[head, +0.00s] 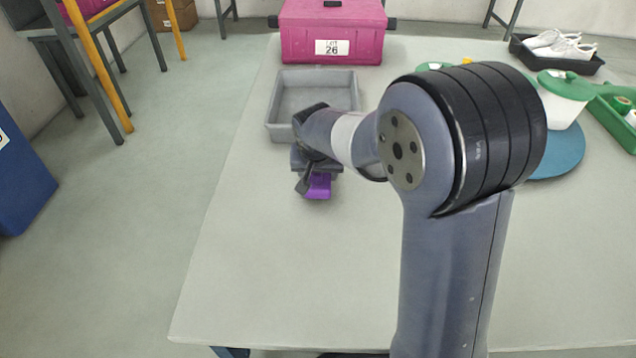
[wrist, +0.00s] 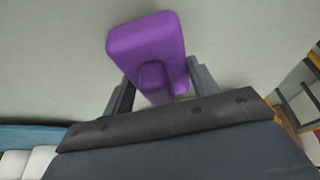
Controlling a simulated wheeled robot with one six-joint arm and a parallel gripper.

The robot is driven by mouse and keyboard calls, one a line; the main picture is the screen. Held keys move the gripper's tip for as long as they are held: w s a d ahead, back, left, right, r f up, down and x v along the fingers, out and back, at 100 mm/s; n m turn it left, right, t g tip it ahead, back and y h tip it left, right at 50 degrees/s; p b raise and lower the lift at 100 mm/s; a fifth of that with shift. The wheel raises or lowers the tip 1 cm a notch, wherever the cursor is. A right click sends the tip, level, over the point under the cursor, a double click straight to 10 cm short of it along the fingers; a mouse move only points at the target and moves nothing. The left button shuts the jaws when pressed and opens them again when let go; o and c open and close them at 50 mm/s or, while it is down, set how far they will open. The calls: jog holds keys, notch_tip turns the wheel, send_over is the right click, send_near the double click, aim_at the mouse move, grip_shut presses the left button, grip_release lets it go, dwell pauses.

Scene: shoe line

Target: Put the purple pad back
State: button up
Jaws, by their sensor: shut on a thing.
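The purple pad (head: 318,186) is a small block with a raised grip. In the wrist view the pad (wrist: 147,42) sits between the two fingers of my gripper (wrist: 156,88), which is shut on its grip. In the head view my gripper (head: 314,178) holds the pad low over the table, just in front of the grey tray; I cannot tell whether the pad touches the table. The grey tray (head: 272,128) looks empty where it shows. My arm hides its right front corner.
A magenta case (head: 300,42) labelled 26 stands behind the tray. At the right are a white pot with a green lid (head: 566,84), a blue round mat (head: 560,160), a green tray (head: 612,122) and a black tray (head: 520,50) with white shoes. The table's (head: 250,270) front left is clear.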

jog(key=shift+f, duration=1.25)
jog(key=shift+f+b, duration=0.2)
jog(key=shift+b, duration=0.15)
jog(key=o, duration=1)
jog(key=shift+c, duration=0.2)
jog(key=shift+r, duration=0.2)
jog(key=shift+r+p, duration=0.3)
jog(key=p+v, duration=0.3)
jog(key=v, duration=0.8)
jog(key=shift+s+r, duration=0.15)
jog(key=shift+s, duration=0.1)
